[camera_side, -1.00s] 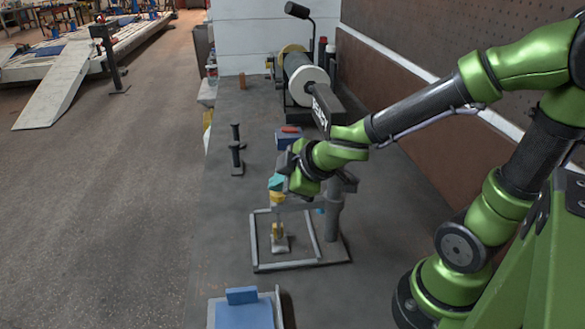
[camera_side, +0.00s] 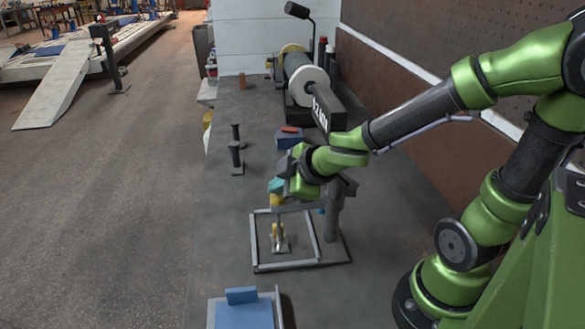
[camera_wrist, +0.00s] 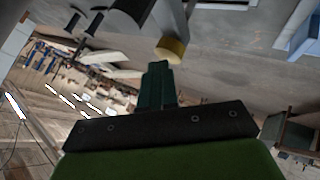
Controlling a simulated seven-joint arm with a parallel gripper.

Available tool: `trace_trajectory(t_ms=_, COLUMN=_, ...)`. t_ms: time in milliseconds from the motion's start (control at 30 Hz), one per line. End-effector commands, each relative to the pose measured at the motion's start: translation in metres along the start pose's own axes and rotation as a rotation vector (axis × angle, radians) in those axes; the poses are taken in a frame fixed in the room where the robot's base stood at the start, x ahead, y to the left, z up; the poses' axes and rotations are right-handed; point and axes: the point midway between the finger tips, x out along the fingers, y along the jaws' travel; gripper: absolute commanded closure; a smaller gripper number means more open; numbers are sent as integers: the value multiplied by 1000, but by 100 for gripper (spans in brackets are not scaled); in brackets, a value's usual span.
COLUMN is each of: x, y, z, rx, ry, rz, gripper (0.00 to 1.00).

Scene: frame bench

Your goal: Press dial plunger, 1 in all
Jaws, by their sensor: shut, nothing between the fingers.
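The plunger's yellow cap (camera_side: 277,200) is in the side view, above a grey rectangular frame (camera_side: 254,240) on the bench. A grey post (camera_side: 332,222) stands at its right. Below the cap is a small upright yellow and silver part (camera_side: 278,238). My gripper (camera_side: 276,186) is shut and empty, with its teal fingertips just above the cap; I cannot tell whether they touch. In the wrist view the shut dark green fingers (camera_wrist: 157,66) end close beside the yellow cap (camera_wrist: 171,49). My gripper's body hides part of the post and its arm. No dial face is readable.
A blue tray (camera_side: 244,312) is at the front. A large cylinder machine (camera_side: 305,78) stands at the back. Bench left of the frame is clear.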

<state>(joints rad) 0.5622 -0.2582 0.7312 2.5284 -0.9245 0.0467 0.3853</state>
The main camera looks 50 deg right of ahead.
Motion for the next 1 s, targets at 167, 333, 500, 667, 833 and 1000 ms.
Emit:
trace_trajectory(t_ms=167, x=-1, y=0, z=-1, rx=-2, ry=2, rz=-1, gripper=100)
trace_trajectory(t_ms=333, x=-7, y=3, z=-7, rx=-5, ry=6, rz=1, gripper=100)
trace_trajectory(t_ms=500, x=-12, y=6, z=-9, rx=-4, ry=3, rz=-4, gripper=100)
trace_trajectory(t_ms=667, x=-18, y=12, z=-14, rx=-3, ry=4, rz=2, gripper=100)
trace_trajectory(t_ms=833, x=-23, y=15, z=-16, rx=-1, ry=1, rz=-1, gripper=100)
trace_trajectory(t_ms=1000, x=-23, y=16, z=-16, rx=-1, ry=-1, rz=-1, gripper=100)
